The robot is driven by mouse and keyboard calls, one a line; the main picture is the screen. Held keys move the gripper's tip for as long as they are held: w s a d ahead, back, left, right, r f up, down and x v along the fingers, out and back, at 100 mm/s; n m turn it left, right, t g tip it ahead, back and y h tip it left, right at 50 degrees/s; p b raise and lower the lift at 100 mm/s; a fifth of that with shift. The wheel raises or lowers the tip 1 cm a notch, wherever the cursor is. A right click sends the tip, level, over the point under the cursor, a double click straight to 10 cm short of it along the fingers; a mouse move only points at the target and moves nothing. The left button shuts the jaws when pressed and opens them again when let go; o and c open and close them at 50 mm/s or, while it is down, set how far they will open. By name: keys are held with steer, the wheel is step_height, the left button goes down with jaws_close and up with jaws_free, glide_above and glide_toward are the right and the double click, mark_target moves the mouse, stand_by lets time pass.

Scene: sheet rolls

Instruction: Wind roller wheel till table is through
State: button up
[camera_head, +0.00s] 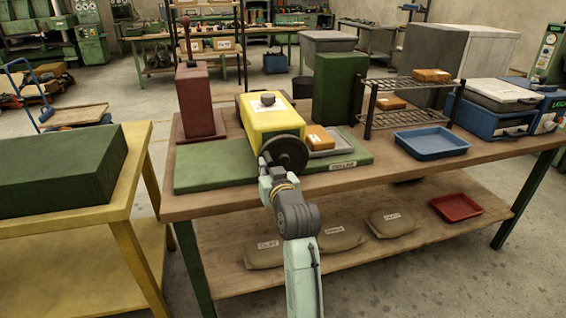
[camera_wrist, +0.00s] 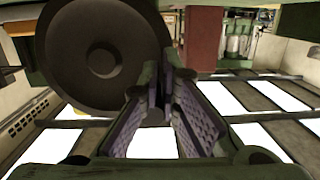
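The roller machine is a yellow box (camera_head: 268,118) on a green base. A dark round wheel (camera_head: 286,153) is on its front face. In the wrist view the wheel (camera_wrist: 72,75) fills the upper left, with a round hub. My gripper (camera_head: 266,165) is at the wheel's left front side. In the wrist view the purple-padded fingers of my gripper (camera_wrist: 168,80) reach up beside the wheel's lower right edge. A small grey round end (camera_wrist: 152,117), perhaps the wheel's handle, shows between the fingers. I cannot tell whether they clamp it. No sheet shows clearly.
The wooden bench (camera_head: 400,177) also holds a red block (camera_head: 200,100) with a lever, a green box (camera_head: 339,88), a black rack (camera_head: 408,112) and a blue tray (camera_head: 431,142). A yellow table (camera_head: 135,160) stands left. Sacks and a red tray (camera_head: 457,207) lie below.

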mark_target(272, 144)
steer(key=shift+t, duration=0.9)
steer(key=r, duration=0.1)
steer(key=d+r, duration=0.1)
steer(key=r, duration=0.1)
steer(key=d+r, duration=0.1)
steer(key=r, duration=0.1)
steer(key=shift+s+d, duration=0.1)
steer(key=shift+d, duration=0.15)
steer(key=shift+o, duration=0.8)
steer(key=shift+s+d+f, duration=0.15)
steer(key=shift+s+f, duration=0.15)
steer(key=shift+s, duration=0.15)
steer(key=o, duration=1.3)
steer(key=v, duration=0.4)
steer(key=shift+s+d+r, duration=0.15)
steer(key=shift+s+r, duration=0.05)
steer(key=shift+r, duration=0.15)
steer(key=shift+o, duration=0.7)
steer(key=shift+s+f+b, duration=0.2)
steer(key=shift+s+b, duration=0.15)
steer(key=shift+o, duration=0.3)
steer(key=shift+a+v, duration=0.2)
steer(key=shift+v, duration=1.25)
